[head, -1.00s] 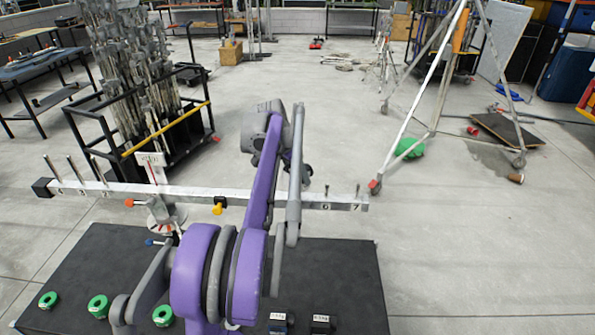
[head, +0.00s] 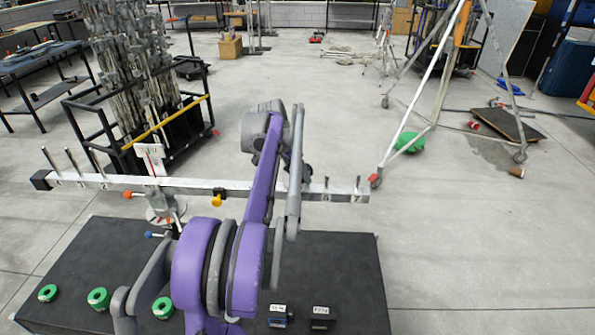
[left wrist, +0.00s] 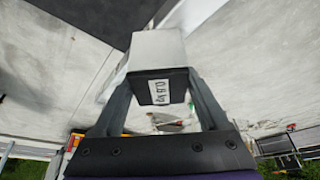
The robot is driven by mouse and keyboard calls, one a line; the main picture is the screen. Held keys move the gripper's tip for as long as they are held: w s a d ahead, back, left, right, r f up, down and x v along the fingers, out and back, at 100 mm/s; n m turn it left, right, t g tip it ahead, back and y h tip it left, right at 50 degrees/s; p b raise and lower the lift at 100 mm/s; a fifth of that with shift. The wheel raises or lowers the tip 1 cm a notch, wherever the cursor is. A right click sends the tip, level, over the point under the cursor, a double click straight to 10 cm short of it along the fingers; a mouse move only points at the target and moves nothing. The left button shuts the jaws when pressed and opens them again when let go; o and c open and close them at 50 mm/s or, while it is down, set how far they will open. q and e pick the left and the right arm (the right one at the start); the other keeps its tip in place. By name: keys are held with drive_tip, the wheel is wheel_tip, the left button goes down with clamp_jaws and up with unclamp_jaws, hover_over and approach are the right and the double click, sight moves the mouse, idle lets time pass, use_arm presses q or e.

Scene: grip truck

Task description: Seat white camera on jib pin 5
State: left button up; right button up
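The white camera (left wrist: 157,52) shows in the left wrist view as a white block with a black labelled end. My left gripper (left wrist: 158,98) is shut on it, with a finger along each side. In the head view my purple and grey left arm reaches over the jib bar (head: 235,189), and its links hide the gripper and the camera. The jib's left pins (head: 72,160) stand near its black end block. Pins 6 (head: 326,185) and 7 (head: 357,185) stand at the right end. Pin 5 is not visible; the arm covers the bar left of pin 6. My right gripper is out of view.
The jib rests on a post with a white pointer plate (head: 152,158) above a black table (head: 345,265). Green rings (head: 98,298) and two dark labelled blocks (head: 320,318) lie on the table. A cart of stands (head: 140,110) is behind left, a tripod (head: 420,100) behind right.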

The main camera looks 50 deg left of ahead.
use_arm(q)
drive_tip(key=shift+o, duration=1.4)
drive_tip(key=v, duration=1.1)
drive_tip(key=shift+p, duration=0.35)
drive_tip(key=shift+w, duration=0.1)
drive_tip(key=w+d+f, duration=0.1)
drive_tip(key=d+f, duration=0.3)
drive_tip(key=d, duration=0.6)
drive_tip(key=w+d+f, duration=0.1)
drive_tip(key=d+f, duration=0.2)
drive_tip(key=d, duration=0.8)
drive_tip(key=s+d+f, duration=0.6)
drive_tip(key=d+f, duration=0.1)
drive_tip(key=d, duration=0.2)
drive_tip(key=s+d+f+m, duration=0.1)
drive_tip(key=s+d+f, duration=0.6)
drive_tip(key=d, duration=0.3)
drive_tip(key=shift+f+t, duration=0.4)
drive_tip(key=shift+f, duration=0.2)
